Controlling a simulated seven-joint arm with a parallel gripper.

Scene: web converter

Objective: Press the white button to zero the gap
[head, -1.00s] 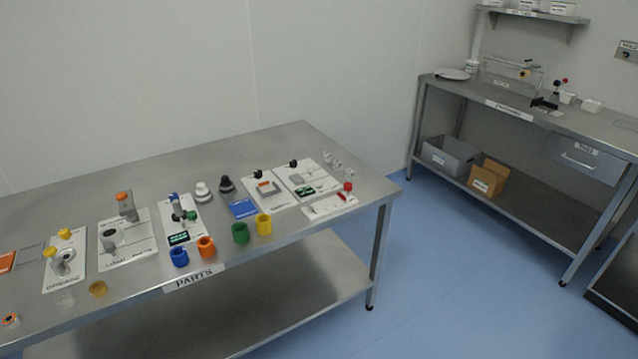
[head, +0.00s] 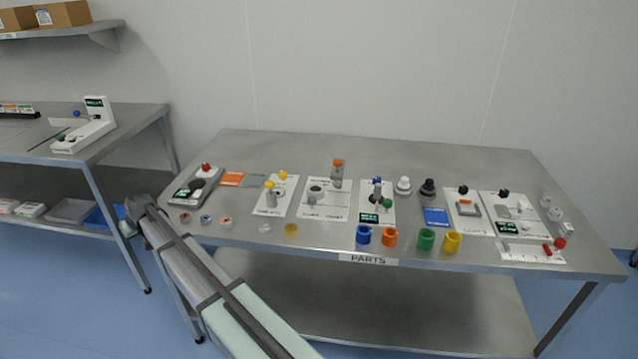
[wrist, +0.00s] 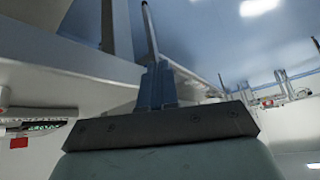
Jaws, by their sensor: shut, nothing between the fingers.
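I cannot tell for sure which control is the white button. A white round knob (head: 403,187) stands at the back of the steel table (head: 290,145), beside a black one (head: 428,188). My arm comes up from the bottom at the table's left end. My gripper (wrist: 155,70) shows in the wrist view, shut and empty, close to a steel edge and away from these stations.
Blue, orange, green and yellow cups (head: 452,242) line the front edge. A dark device with a red knob (head: 198,186) stands at the left end, near my arm. Another bench (head: 30,150) with a white display device (head: 90,128) stands further left.

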